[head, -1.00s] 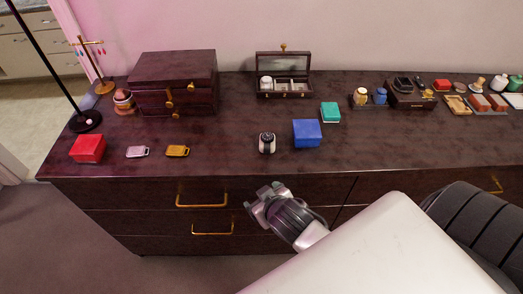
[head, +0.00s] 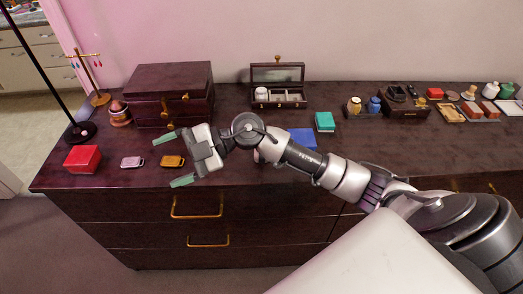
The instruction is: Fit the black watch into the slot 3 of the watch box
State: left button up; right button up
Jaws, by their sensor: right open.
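The watch box (head: 280,104) stands open at the back of the dresser, its lid raised. A white rounded item (head: 262,92) sits in its left compartment; the other compartments look empty, and slot numbers cannot be read. The black watch is almost wholly hidden behind my right arm; only a pale sliver (head: 257,157) shows near where a dark-faced watch on a white cushion stood earlier. My right gripper (head: 174,159) is open and empty, pointing left over the dresser's front, its green-tipped fingers on either side of the yellow tag (head: 172,161) in the picture. My left gripper is out of view.
A red box (head: 83,158) and a pink tag (head: 132,162) lie left of the gripper. A large dark jewellery box (head: 168,92) stands behind it. A blue box (head: 303,138) is partly behind my arm; a teal box (head: 325,121) is beyond. Several small items crowd the right.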

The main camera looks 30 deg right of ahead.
jog(key=w+d+f+g+h, duration=0.2)
jog(key=d+f+h, duration=0.2)
jog(key=d+h, duration=0.2)
jog(key=r+m+g+h, duration=0.2)
jog(key=m+h, duration=0.3)
jog(key=h, duration=0.5)
send_over(258, 158)
jog(key=w+d, duration=0.1)
jog(key=d, duration=0.1)
jog(key=f, duration=0.7)
jog(key=f+p, duration=0.1)
jog(key=f, duration=0.2)
jog(key=shift+w+d+f, duration=0.2)
jog(key=shift+w+f, duration=0.05)
jog(key=shift+c, duration=0.2)
jog(key=shift+s, duration=0.1)
jog(key=c, duration=1.3)
jog(key=shift+o, duration=0.2)
